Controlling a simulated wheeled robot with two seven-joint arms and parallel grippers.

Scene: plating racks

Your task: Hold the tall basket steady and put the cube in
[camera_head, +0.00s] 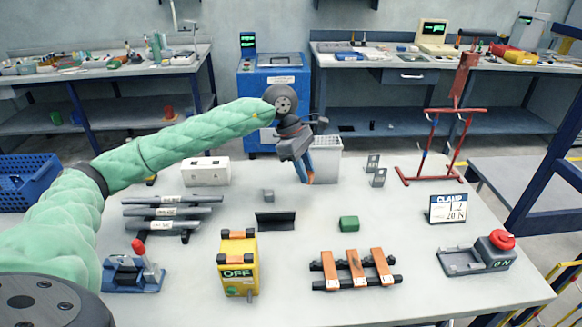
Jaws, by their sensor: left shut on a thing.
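The tall basket (328,166) is a light grey perforated bin standing upright near the back middle of the table. My left gripper (306,178) reaches down at its left side, shut on the basket's left wall or rim. The gripper hides that side of the basket, and its inside hardly shows. A green block (349,223), perhaps the cube, lies on the table in front of the basket. A smaller grey cube-like piece (268,195) lies to the left of the gripper; I cannot tell which is the task's cube. My right gripper is not in view.
A black angled plate (276,221) lies left of the green block. A yellow OFF box (238,265), an orange-slatted rack (352,270) and a red-button device (490,252) stand along the front. A red frame (437,145) stands back right. The table around the green block is clear.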

